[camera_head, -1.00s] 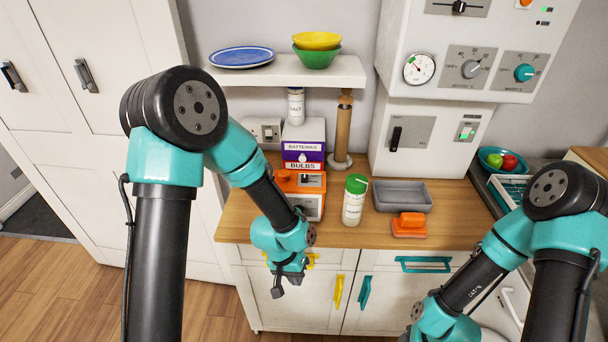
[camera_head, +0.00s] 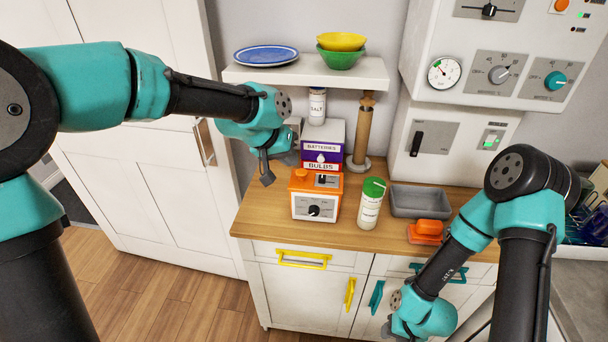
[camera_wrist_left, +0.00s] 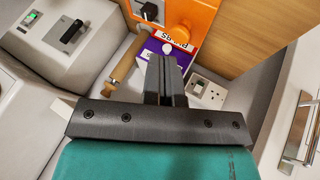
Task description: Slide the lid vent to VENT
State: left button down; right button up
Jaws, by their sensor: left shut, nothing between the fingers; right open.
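An orange and white appliance (camera_head: 316,208) stands on the wooden counter, with a black knob on its front. A small dark slider (camera_head: 327,179) sits on a plate on its orange top; it also shows at the top of the left wrist view (camera_wrist_left: 149,11). No VENT marking is readable. A shaker with a green lid (camera_head: 374,187) stands to its right. My left gripper (camera_head: 267,177) is shut and empty, left of the appliance and apart from the slider. Its closed fingers show in the left wrist view (camera_wrist_left: 164,75). My right arm is at lower right, its fingers out of view.
A purple and white box stack (camera_head: 335,135) and a wooden post (camera_head: 362,128) stand behind the appliance. A grey tray (camera_head: 420,203) and an orange block (camera_head: 427,228) lie to the right. The counter's front left is clear.

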pick_arm(q)
jog(key=shift+f, duration=0.1)
send_near(330, 182)
jog(key=f, duration=0.1)
jog(key=w+f, duration=0.1)
jog(key=f, duration=0.1)
jog(key=w+f, duration=0.1)
jog(key=shift+w+a+f, duration=0.15)
jog(key=shift+a+f, duration=0.15)
jog(key=shift+f, duration=0.05)
jog(key=shift+d, duration=0.1)
jog(key=d, duration=0.3)
jog(key=shift+d, duration=0.2)
dwell(0.3)
jog(key=v, duration=1)
